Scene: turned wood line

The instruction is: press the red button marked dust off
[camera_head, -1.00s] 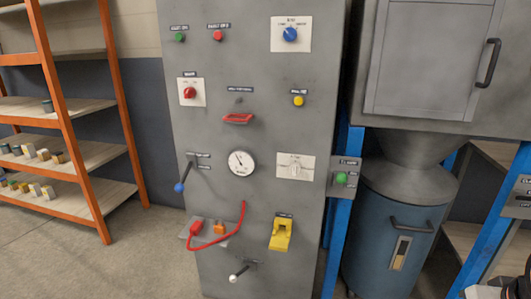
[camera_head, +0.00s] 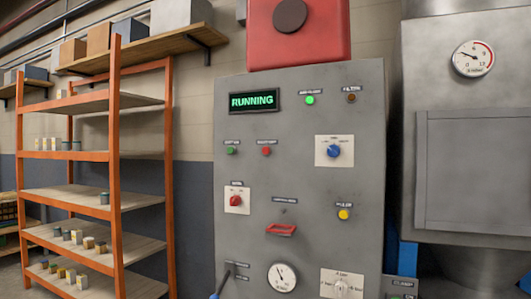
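The red button (camera_head: 266,151) sits in the upper left part of the grey control panel (camera_head: 300,112), under a small dark label that looks like "dust off". A green button (camera_head: 231,150) is just to its left under a similar label. Nothing touches or covers the red button. A display (camera_head: 254,101) above them reads "RUNNING" in green letters. My gripper is not in view.
The panel also bears a blue knob (camera_head: 334,151), a red knob (camera_head: 235,201), a yellow button (camera_head: 344,214), a red handle (camera_head: 281,230) and a gauge (camera_head: 282,277). Orange shelving (camera_head: 115,180) stands left, a grey cabinet (camera_head: 470,170) right.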

